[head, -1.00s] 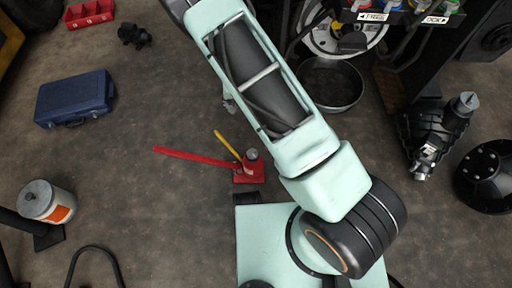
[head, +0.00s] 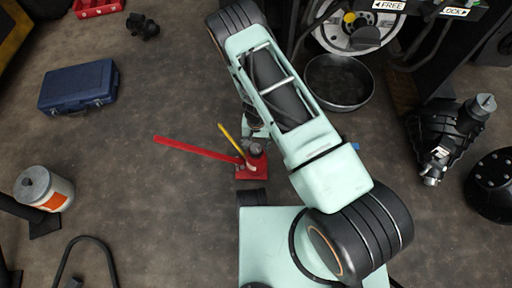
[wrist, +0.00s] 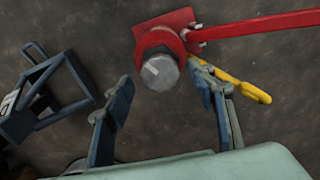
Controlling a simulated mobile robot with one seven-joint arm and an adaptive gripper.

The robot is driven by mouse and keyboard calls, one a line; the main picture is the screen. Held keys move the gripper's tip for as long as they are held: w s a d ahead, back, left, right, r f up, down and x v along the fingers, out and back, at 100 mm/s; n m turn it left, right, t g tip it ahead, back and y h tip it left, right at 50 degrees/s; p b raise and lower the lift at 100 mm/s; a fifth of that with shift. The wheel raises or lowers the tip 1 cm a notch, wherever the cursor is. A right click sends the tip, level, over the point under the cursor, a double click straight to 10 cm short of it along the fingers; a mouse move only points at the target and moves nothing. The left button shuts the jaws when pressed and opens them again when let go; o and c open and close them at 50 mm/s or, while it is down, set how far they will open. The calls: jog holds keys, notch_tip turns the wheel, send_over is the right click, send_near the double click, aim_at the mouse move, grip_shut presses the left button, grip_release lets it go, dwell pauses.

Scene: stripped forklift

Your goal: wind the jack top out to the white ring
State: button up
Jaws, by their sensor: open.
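The red bottle jack (head: 252,168) stands on the floor left of my arm, with a long red handle (head: 195,149) and a yellow lever (head: 231,142). In the wrist view the jack (wrist: 160,40) is seen from above, with its round grey top (wrist: 160,72) facing the camera. My gripper (wrist: 160,78) is open, one finger on each side below the jack top. The jack top appears between the fingertips; I cannot tell the height gap, and no contact shows. I cannot make out a white ring on the jack. In the head view my arm hides most of my gripper.
A blue-grey metal frame (wrist: 45,95) stands left of the fingers in the wrist view. The yellow lever (wrist: 240,85) lies close to the right finger. A dark round pan (head: 340,82), a blue case (head: 78,87) and a white-orange can (head: 44,188) are farther off.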

jog(key=shift+f, duration=0.55)
jog(key=c, duration=1.1)
jog(key=shift+r+n, duration=0.15)
jog(key=shift+n, duration=0.15)
